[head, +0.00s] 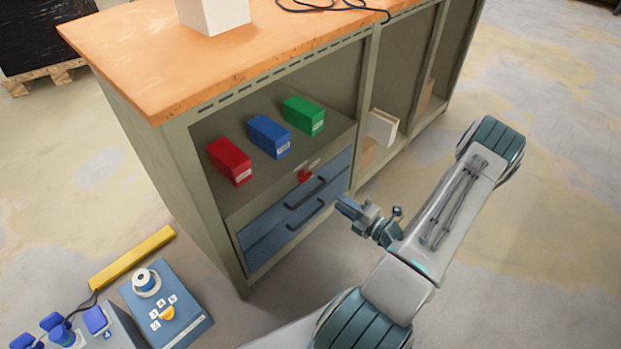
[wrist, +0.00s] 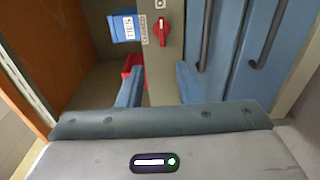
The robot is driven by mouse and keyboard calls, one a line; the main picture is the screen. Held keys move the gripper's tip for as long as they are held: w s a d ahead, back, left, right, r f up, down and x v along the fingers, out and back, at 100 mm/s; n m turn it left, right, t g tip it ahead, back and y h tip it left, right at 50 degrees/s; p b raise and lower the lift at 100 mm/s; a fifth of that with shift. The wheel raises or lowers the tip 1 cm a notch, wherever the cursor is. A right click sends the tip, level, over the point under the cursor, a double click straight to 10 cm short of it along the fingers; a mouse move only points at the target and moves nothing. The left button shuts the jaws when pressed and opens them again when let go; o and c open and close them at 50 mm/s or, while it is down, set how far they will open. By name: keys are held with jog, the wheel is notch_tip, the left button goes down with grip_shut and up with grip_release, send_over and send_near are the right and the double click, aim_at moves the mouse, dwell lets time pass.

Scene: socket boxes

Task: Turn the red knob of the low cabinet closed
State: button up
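The low cabinet (head: 232,212) has an orange top, an open shelf and blue drawers. Its red knob (head: 305,175) is on the strip above the drawers. In the wrist view the red knob (wrist: 163,28) shows near the top, its bar running up and down the picture, toward a partly cut-off label. A second label, seemingly "CLOSED", is to its left. My gripper (head: 345,207) is in front of the drawers, apart from the cabinet. In the wrist view my gripper (wrist: 158,86) has its two blue fingers apart, empty, short of the knob.
Red (head: 230,160), blue (head: 268,136) and green (head: 303,115) boxes stand on the shelf behind the knob. Two dark drawer handles (head: 305,193) stick out below it. A blue control box (head: 166,305) is at the lower left. The floor right of the cabinet is clear.

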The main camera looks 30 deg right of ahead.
aim_at(308, 179)
jog(key=shift+m+h, duration=0.3)
jog(key=b+x, duration=0.1)
jog(key=x, duration=0.3)
jog(key=b+x, duration=0.1)
jog(key=x, duration=0.4)
jog(key=b+x, duration=0.2)
jog(key=x, duration=0.2)
jog(key=shift+w+d, duration=0.15)
jog(key=shift+w, duration=0.2)
grip_shut()
